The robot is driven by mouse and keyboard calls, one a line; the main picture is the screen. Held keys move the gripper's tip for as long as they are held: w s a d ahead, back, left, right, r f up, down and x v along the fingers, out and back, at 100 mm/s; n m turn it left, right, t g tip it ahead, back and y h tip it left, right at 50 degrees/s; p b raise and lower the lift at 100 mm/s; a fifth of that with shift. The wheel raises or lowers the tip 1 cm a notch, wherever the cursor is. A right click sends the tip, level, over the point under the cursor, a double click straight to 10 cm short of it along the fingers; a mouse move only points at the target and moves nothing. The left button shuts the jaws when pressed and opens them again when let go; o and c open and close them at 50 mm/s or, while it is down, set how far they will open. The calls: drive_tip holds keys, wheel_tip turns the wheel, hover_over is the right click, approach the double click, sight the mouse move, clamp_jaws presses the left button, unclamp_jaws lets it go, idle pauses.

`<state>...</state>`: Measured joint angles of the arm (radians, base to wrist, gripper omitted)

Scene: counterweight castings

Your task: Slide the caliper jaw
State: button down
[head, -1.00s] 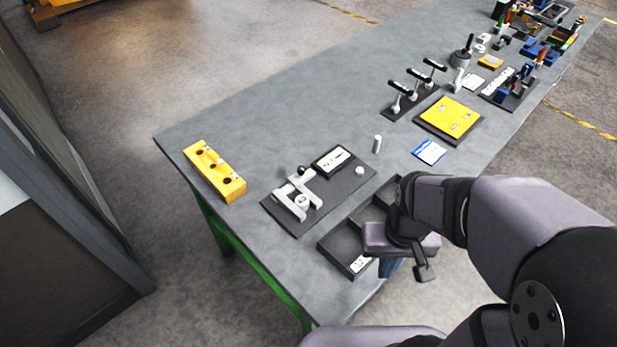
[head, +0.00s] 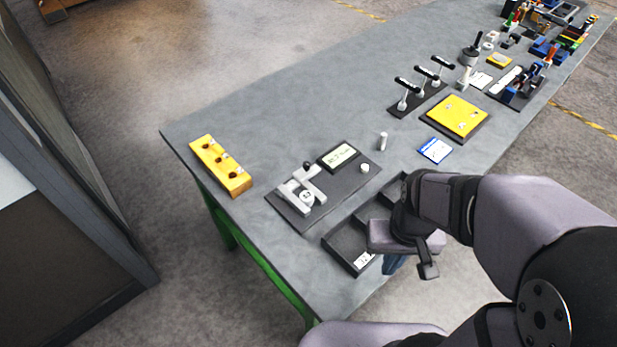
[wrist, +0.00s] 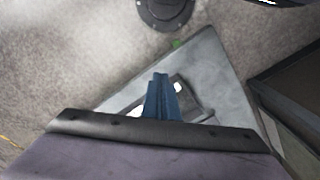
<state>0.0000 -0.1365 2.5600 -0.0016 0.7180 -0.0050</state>
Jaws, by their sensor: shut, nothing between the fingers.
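The caliper fixture (head: 297,215) is a dark plate on the workbench in the head view. It bears two light grey jaws (head: 291,203) and a black knob (head: 307,165) at the far end. A pale round piece (head: 307,197) sits at the jaws; whether they touch it is too small to tell. A lit display (head: 340,155) and a white round button (head: 365,168) are on the same plate. My gripper (head: 393,266) is to the right of the fixture, apart from it, mostly hidden by my wrist. The wrist view shows its blue fingers (wrist: 160,78) shut and empty.
A dark compartment tray (head: 347,258) lies between fixture and gripper. A yellow block with holes (head: 220,166) stands left. The bench's far-left area is clear.

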drive_tip(key=c, duration=1.8)
unclamp_jaws()
drive_tip(key=shift+w, duration=0.1)
drive_tip(key=shift+o, duration=0.7)
drive_tip(key=w+a+n+b, duration=0.2)
drive_tip(key=w+n, duration=0.4)
drive_tip(key=w, duration=0.2)
drive_tip(key=shift+r+t+h, duration=0.2)
drive_tip(key=shift+t+h, duration=0.1)
drive_tip(key=n+t+h+b, duration=0.25)
drive_tip(key=n+b, duration=0.25)
drive_tip(key=n, duration=1.9)
approach(307, 163)
drive_tip(key=shift+t+y, duration=0.35)
drive_tip(key=shift+y, duration=0.1)
drive_tip(key=shift+s+d+p+x, duration=0.15)
drive_tip(key=shift+p+x, duration=0.2)
drive_tip(key=shift+x, duration=1)
drive_tip(key=shift+s+d+p+x, duration=0.1)
drive_tip(key=shift+p+x, duration=0.2)
drive_tip(key=shift+x, duration=1.05)
drive_tip(key=shift+s+d+p+x, duration=0.15)
drive_tip(key=shift+p+x, duration=0.2)
drive_tip(key=shift+x, duration=0.95)
drive_tip(key=shift+f, duration=0.1)
